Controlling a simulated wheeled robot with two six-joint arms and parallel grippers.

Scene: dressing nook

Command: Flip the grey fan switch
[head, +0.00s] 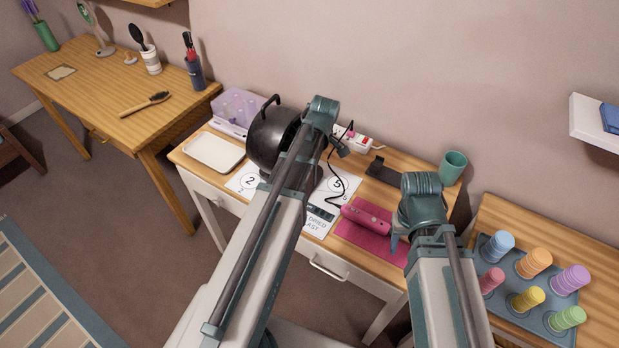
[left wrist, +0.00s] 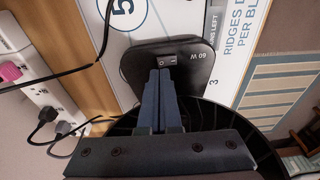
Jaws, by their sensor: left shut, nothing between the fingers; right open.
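In the left wrist view a small grey rocker switch (left wrist: 167,59) sits on a dark base plate (left wrist: 195,72) marked "60 W". My left gripper (left wrist: 165,73) is shut and empty, its fingertips right at the near edge of the switch. I cannot tell whether they touch it. A round black housing, seemingly the fan (head: 268,140), stands on the white table in the head view, partly behind my left arm. The switch and left fingertips are hidden there. My right gripper (head: 396,240) is open and empty over the front right of this table.
A power strip (head: 362,143) with plugs and a black cable lies behind. A pink device (head: 367,216) rests on a pink mat (head: 362,240). A white tray (head: 213,151) is at left and a green cup (head: 453,166) at back right. Printed sheets lie under the base.

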